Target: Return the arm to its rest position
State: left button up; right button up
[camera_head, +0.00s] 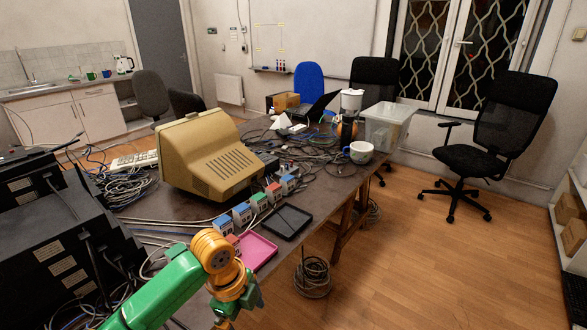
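My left arm, green with an orange wrist, comes in from the bottom left. Its gripper (238,306) points down at the bottom of the view, in front of the table's near edge. The fingers are small and partly hidden by the wrist, so I cannot tell whether they are open or shut. I see nothing clearly held in it. My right arm and gripper are not in view.
The cluttered table (187,207) holds a beige monitor (212,155), a pink tray (257,250), a black tray (288,221), small modules and many cables. A white mug (361,153) and clear bin (386,127) stand at its far end.

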pick_arm(q)
jog(key=s+a+f+n+t, duration=0.1)
jog(key=s+a+f+n, duration=0.1)
jog(key=f+n, duration=0.75)
jog(key=s+a+f+n+t, duration=0.15)
jog(key=f+n, duration=0.25)
jog(key=f, duration=1)
jog(key=s+a+f+n, duration=0.2)
jog(key=s+f, duration=0.2)
jog(key=s, duration=0.5)
jog(key=s+a+f+n+g+y, duration=0.1)
jog(key=s+f, duration=0.3)
jog(key=s, duration=0.6)
jog(key=s+a+f+n+g, duration=0.1)
jog(key=s+a+f+n, duration=0.2)
jog(key=s, duration=0.7)
notch_tip(320, 180, down, 2)
jog(key=shift+a+y, duration=0.25)
jog(key=shift+y, duration=0.15)
